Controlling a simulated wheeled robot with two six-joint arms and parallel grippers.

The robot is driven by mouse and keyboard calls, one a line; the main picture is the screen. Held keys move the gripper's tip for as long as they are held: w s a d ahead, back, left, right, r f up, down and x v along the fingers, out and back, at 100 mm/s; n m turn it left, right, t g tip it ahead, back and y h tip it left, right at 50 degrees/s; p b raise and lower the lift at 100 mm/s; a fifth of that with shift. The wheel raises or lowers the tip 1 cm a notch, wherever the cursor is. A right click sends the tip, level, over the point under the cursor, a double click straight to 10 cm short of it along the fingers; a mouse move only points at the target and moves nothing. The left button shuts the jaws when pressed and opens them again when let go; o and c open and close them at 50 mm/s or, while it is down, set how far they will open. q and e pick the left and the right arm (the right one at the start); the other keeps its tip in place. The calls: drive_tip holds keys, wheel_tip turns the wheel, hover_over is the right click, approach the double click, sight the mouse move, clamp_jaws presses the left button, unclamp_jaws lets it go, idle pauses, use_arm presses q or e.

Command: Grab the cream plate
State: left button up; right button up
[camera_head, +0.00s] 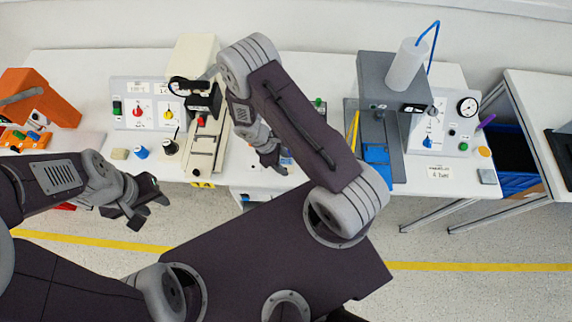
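A long cream plate-like piece (203,163) with a slot and dark marks lies on the white table, under the cream-topped machine (193,50) at the back left. My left gripper (152,209) hangs in front of the table edge, lower left of that piece, with its dark fingers apart and nothing between them. My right gripper (275,164) is to the right of the cream piece, over the table near its front edge. Its fingers are small and partly hidden by my own arm, so I cannot tell whether they are open.
The white table (330,75) is crowded. A panel with red and yellow knobs (142,103) and an orange machine (50,95) stand at left. A grey station with a clear cylinder (405,64) and a gauge panel (455,130) stand at right.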

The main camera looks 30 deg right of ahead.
sight(284, 165)
drive_tip(key=c, duration=0.4)
drive_tip(key=shift+r, duration=0.25)
wheel_tip(284, 165, up, 4)
drive_tip(key=shift+s+f, duration=0.1)
drive_tip(key=shift+s, duration=0.05)
drive_tip(key=s+r+p, duration=0.1)
drive_tip(key=s+r, duration=0.1)
drive_tip(key=s, duration=0.1)
drive_tip(key=s+r, duration=0.2)
drive_tip(key=s, duration=0.2)
drive_tip(key=s+r+p, duration=0.1)
drive_tip(key=s+r, duration=0.1)
drive_tip(key=s, duration=0.2)
drive_tip(key=shift+s+d+r+p, duration=0.15)
drive_tip(key=shift+d+r+p, duration=0.1)
drive_tip(key=shift+r+p, duration=0.1)
